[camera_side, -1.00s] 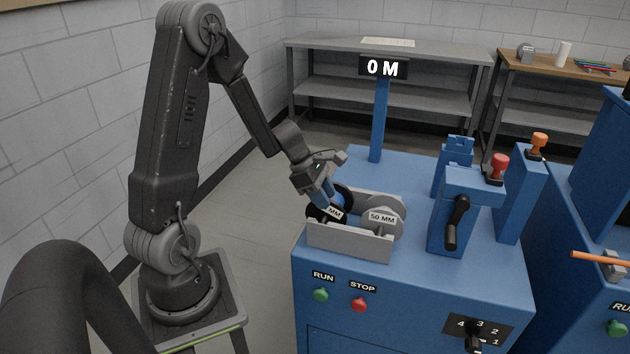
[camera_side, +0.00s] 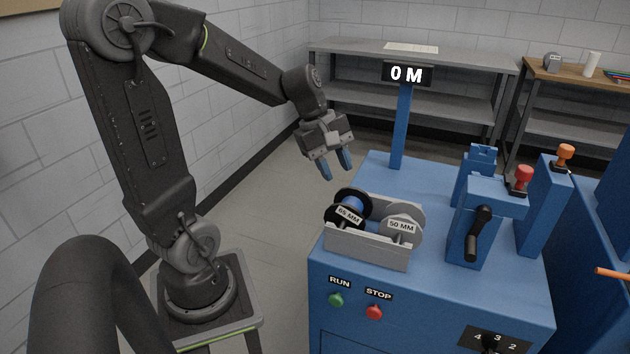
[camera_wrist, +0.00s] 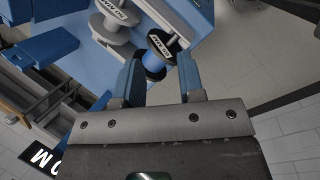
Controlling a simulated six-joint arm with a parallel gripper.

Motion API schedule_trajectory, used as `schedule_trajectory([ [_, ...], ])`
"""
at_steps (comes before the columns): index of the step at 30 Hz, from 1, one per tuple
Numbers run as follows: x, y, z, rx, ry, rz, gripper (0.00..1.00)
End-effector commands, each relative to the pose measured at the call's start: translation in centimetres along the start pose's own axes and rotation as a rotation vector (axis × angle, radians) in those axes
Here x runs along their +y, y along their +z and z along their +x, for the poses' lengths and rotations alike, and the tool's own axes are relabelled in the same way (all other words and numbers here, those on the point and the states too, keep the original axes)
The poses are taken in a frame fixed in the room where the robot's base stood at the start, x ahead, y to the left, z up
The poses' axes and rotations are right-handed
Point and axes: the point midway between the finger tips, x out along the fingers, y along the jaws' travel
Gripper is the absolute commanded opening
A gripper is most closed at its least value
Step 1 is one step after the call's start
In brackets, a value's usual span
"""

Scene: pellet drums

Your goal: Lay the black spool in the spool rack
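The black spool (camera_side: 344,222), with blue winding and a label that seems to read 55 MM, sits in the left part of the grey spool rack (camera_side: 366,249) on the blue machine. A grey spool (camera_side: 405,235) labelled 50 MM sits beside it on the right. My gripper (camera_side: 337,172) is above and behind the rack, clear of both spools, open with nothing between its blue fingers. In the wrist view the black spool (camera_wrist: 158,50) lies beyond the open fingertips (camera_wrist: 160,75), with the grey spool (camera_wrist: 117,22) to its left.
A blue post with a 0 M display (camera_side: 407,75) stands behind the rack. A blue block with a black crank (camera_side: 478,232) and a red-knobbed lever (camera_side: 522,180) stand to the right. RUN (camera_side: 336,299) and STOP (camera_side: 374,312) buttons are on the machine's front.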

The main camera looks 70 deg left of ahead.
Motion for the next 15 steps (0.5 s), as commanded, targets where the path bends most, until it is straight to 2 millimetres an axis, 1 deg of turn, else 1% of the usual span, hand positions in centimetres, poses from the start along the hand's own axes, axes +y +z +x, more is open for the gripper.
schedule_trajectory([
  [1, -0.8, 3.3, -0.7, 0.046, -0.004, 0.245, 0.36],
  [2, -1.4, 4.8, -1.0, 0.072, -0.009, 0.383, 0.36],
  [3, -2.2, 6.6, -1.4, 0.106, -0.015, 0.562, 0.36],
  [5, -3.6, 8.8, -2.0, 0.158, -0.021, 0.814, 0.36],
  [6, -4.5, 10.0, -2.4, 0.190, -0.024, 0.968, 0.36],
  [9, -6.5, 12.0, -3.1, 0.266, -0.027, 1.286, 0.36],
  [10, -7.0, 12.4, -3.3, 0.286, -0.027, 1.362, 0.36],
  [12, -7.8, 13.0, -3.6, 0.324, -0.029, 1.498, 0.36],
  [15, -8.5, 13.4, -3.9, 0.356, -0.031, 1.607, 0.36],
])
